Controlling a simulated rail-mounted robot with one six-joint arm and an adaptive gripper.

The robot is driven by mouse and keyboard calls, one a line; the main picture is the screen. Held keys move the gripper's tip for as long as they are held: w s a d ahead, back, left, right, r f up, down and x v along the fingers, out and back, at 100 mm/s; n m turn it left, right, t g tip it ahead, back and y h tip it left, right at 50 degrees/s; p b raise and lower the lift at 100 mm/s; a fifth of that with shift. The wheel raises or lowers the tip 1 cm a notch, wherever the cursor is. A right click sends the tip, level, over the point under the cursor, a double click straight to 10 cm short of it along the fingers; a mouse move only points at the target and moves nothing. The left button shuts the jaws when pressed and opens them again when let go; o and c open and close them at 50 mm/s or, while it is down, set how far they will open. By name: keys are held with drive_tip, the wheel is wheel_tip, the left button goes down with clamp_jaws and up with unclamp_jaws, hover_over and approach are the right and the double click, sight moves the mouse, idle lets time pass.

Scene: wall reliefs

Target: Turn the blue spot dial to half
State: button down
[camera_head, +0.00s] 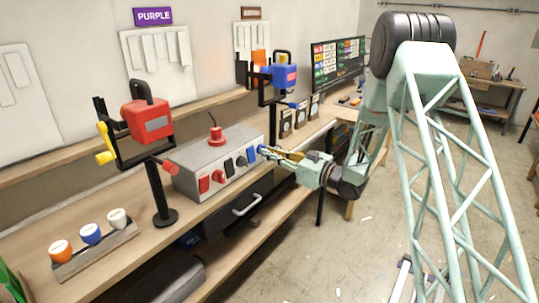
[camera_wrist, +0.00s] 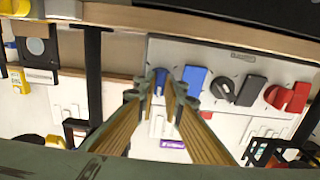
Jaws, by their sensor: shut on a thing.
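The blue dial (camera_wrist: 160,78) sits at the end of the row on the grey control box (camera_head: 190,157), beside a blue switch (camera_wrist: 195,76). My gripper (camera_wrist: 161,98) is shut on the blue dial, with one finger on each side of it. In the head view my gripper (camera_head: 264,151) reaches the right end of the box front, and its fingertips partly hide the dial. I cannot read the dial's setting. The blue spot lamp (camera_head: 285,75) is on a stand behind the box.
Black and red dials and switches line the rest of the box front; a red button (camera_head: 216,135) is on top. A red lamp (camera_head: 148,118) stands to the left on the bench (camera_head: 110,225). A drawer handle (camera_head: 247,206) juts out below the box. Open floor lies to the right.

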idle(0.3)
drive_tip(key=c, duration=2.7)
unclamp_jaws()
drive_tip(key=shift+v, duration=6)
drive_tip(key=shift+w+r, duration=0.1)
drive_tip(key=shift+r, duration=0.05)
